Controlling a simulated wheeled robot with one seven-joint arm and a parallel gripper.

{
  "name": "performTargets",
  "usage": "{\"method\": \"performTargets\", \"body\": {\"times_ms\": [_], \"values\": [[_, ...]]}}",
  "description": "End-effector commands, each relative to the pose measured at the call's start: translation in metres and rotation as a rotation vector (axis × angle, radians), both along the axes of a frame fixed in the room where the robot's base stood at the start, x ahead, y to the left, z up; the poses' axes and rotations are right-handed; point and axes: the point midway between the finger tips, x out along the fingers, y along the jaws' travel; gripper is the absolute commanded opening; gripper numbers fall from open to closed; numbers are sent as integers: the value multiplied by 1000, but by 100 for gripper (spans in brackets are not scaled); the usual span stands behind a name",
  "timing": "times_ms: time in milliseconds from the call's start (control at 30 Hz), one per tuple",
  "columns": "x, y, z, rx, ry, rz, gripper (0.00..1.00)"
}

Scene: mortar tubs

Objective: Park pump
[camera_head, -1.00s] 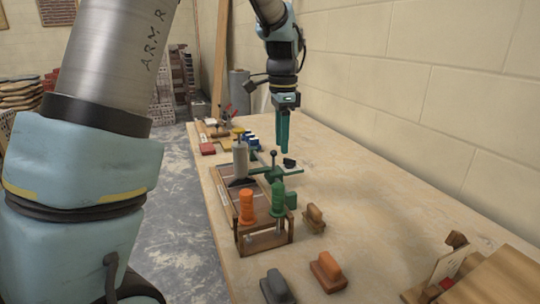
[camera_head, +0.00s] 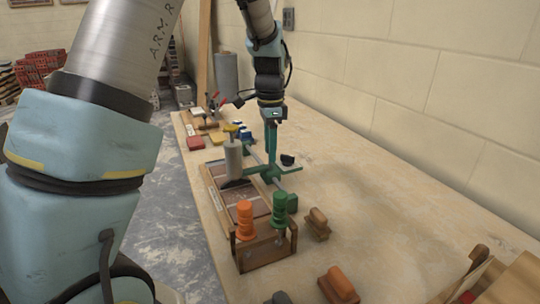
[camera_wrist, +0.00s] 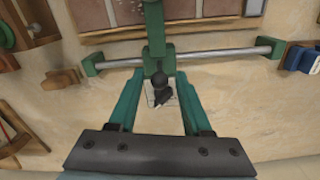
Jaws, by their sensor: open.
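My gripper (camera_head: 271,157) is open and points down over the green carriage (camera_wrist: 157,55) on a metal rail. A small black piece (camera_wrist: 162,98) lies on the bench beyond the knob, over a pale square; the head view shows a black piece (camera_head: 287,160) right of the gripper. A grey cylinder (camera_head: 233,161) with a dark foot stands upright left of my gripper. Which piece is the pump I cannot tell.
A wooden rack (camera_head: 262,248) holds an orange handle (camera_head: 245,220) and a green handle (camera_head: 279,209) in front. The bench's right side is largely bare beside the wall.

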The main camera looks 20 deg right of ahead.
Motion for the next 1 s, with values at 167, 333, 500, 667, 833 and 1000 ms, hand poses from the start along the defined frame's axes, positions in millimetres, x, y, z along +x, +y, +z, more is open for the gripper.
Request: {"method": "performTargets", "body": {"times_ms": [167,333,500,667,833,1000], "values": [[-1,0,-23,1,3,1,49],[0,0,-32,0,0,0,49],[0,0,-33,0,0,0,49],[0,0,-33,0,0,0,41],[0,0,-33,0,0,0,22],[0,0,-33,0,0,1,3]]}}
